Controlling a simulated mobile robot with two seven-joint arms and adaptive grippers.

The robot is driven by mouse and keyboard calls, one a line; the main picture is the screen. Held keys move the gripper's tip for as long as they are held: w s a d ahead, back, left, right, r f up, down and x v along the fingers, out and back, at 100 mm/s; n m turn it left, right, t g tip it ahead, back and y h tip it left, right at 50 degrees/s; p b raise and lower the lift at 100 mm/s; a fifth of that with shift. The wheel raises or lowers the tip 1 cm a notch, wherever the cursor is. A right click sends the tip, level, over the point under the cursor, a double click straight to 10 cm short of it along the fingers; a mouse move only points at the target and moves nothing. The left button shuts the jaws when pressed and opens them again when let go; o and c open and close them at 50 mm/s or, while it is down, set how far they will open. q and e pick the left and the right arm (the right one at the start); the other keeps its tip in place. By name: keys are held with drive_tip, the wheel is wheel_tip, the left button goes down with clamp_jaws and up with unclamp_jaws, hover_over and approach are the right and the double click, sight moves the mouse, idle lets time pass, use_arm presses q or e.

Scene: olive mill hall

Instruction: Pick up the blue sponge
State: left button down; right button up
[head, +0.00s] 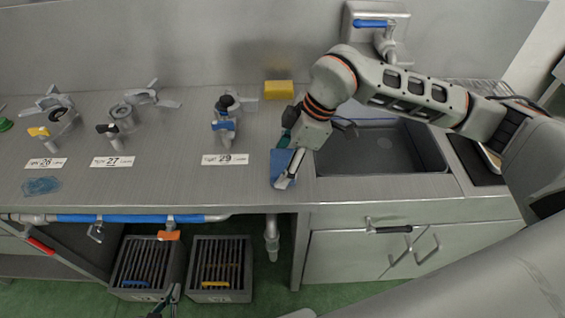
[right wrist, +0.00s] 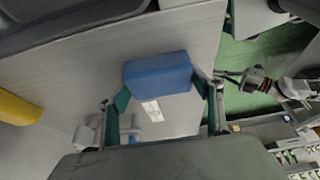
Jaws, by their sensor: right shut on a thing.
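The blue sponge (head: 278,165) is at the counter's front, left of the sink. My right gripper (head: 288,158) reaches down around it and is shut on it. In the right wrist view, the sponge (right wrist: 157,74) is held between the two green-padded fingertips (right wrist: 161,92). I cannot tell whether its underside touches the counter. My left gripper (head: 167,302) is low at the bottom edge of the head view, in front of the crates and away from the sponge. It is small and partly cut off; its fingers look apart, with nothing between them.
A yellow sponge (head: 278,90) lies behind on the counter (head: 180,185). The sink (head: 375,150) is to the right. Valves (head: 223,125) and number labels (head: 225,159) stand left. A blue transparent piece (head: 41,186) lies far left. Slatted crates (head: 221,268) are below.

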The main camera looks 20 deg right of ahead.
sight(283, 162)
wheel_tip(283, 162, up, 20)
idle(0.5)
drive_tip(key=shift+o, duration=0.6)
drive_tip(key=shift+c, duration=1)
